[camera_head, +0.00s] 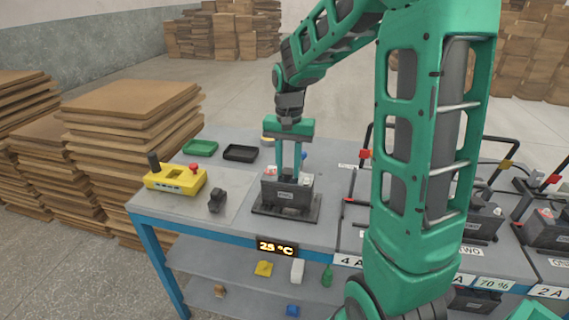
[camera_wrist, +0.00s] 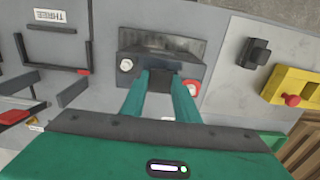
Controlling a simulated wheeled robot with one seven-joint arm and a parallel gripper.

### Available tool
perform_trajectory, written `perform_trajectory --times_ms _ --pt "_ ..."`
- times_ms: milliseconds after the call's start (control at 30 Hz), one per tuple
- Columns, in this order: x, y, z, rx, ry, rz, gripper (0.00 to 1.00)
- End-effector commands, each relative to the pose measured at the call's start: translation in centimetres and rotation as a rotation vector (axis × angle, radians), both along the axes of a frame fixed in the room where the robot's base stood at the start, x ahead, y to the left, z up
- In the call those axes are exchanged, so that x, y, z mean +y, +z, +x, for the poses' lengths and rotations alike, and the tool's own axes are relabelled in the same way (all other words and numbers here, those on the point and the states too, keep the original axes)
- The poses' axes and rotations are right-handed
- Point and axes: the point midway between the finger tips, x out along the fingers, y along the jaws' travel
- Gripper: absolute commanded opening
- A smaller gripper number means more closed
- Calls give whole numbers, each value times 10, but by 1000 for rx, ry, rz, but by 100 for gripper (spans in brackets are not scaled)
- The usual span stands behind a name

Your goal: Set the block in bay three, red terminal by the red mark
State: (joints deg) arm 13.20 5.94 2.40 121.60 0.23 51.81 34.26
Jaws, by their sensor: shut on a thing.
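The dark block (camera_head: 288,193) is at a flat black stand (camera_head: 262,212) on the bench, left of my arm. I cannot tell whether it rests on the stand or is slightly raised. My gripper (camera_head: 289,172) points down from above and is shut on the block's top middle. In the wrist view the block (camera_wrist: 160,45) shows its red terminal (camera_wrist: 193,89) at right and a pale terminal (camera_wrist: 126,65) at left. The label THREE (camera_wrist: 48,16) is beside an empty-looking bracketed bay with a small red mark (camera_wrist: 84,72). My arm hides most of bay three in the head view.
A yellow device (camera_head: 175,180) with a red knob and a small black part (camera_head: 217,200) are left of the block. Green (camera_head: 200,148) and black (camera_head: 240,153) trays lie behind. Blocks (camera_head: 548,229) fill bays at right. Black posts with red tags (camera_head: 365,154) rise near bay three.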

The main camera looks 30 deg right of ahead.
Motion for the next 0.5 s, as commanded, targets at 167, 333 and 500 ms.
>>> perform_trajectory --times_ms 167,333,500 --pt "0 1 1 -4 0 -1 0" --pt "0 -1 0 0 0 0 42" --pt "0 -1 0 0 0 0 47"
